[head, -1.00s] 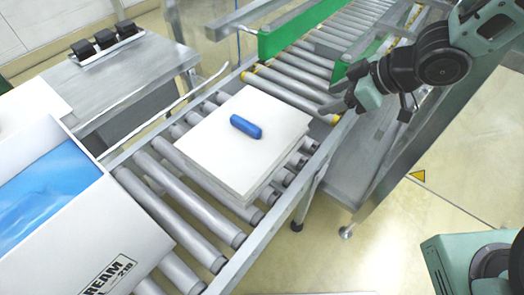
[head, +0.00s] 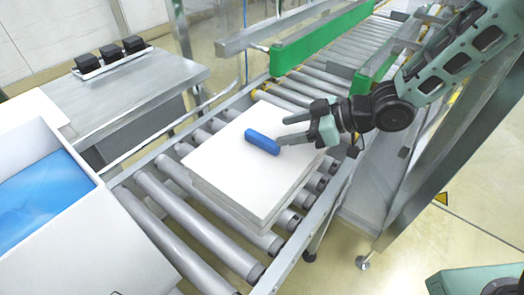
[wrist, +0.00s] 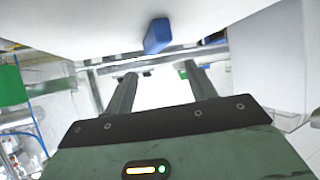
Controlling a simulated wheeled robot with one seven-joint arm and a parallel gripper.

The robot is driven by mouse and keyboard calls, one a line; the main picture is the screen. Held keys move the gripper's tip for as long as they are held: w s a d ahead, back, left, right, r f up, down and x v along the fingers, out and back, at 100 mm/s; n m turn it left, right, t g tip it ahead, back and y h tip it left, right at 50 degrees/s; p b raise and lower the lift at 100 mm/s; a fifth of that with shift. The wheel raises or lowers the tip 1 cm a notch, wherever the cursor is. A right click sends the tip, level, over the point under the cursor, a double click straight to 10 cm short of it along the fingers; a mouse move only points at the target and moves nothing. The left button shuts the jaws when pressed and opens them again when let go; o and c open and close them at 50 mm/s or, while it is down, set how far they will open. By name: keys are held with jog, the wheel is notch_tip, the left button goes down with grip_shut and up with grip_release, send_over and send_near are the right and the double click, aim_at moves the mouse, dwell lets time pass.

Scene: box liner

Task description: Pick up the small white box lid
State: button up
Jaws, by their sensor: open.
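The white box lid (head: 232,177) lies flat on the roller conveyor, with a blue block-shaped piece (head: 262,142) on its top. In the wrist view the lid (wrist: 100,28) fills the upper part and the blue piece (wrist: 157,36) shows near the centre. My gripper (head: 284,133) is open and empty, with its fingers beside the blue piece at the lid's far right side. In the wrist view its two fingers (wrist: 158,72) are spread apart with nothing between them. Whether the fingers touch the lid or the blue piece cannot be told.
A white box with a blue liner (head: 40,200) stands at the left on the roller conveyor (head: 185,222). A metal side table (head: 130,95) with several black items (head: 108,57) is behind it. Green guide rails (head: 320,38) flank the conveyor at the back.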

aim_at(264, 138)
jog(key=shift+d+f+b+x, duration=0.1)
jog(key=shift+f+b+x, duration=0.1)
jog(key=shift+x, duration=0.85)
jog(key=shift+d+f+b+x, duration=0.1)
jog(key=shift+b+x, duration=0.15)
jog(key=shift+x, duration=0.75)
jog(key=shift+d+f+b+x, duration=0.1)
jog(key=shift+b+x, duration=0.1)
jog(key=shift+x, duration=0.85)
jog(key=shift+c, duration=0.4)
grip_shut()
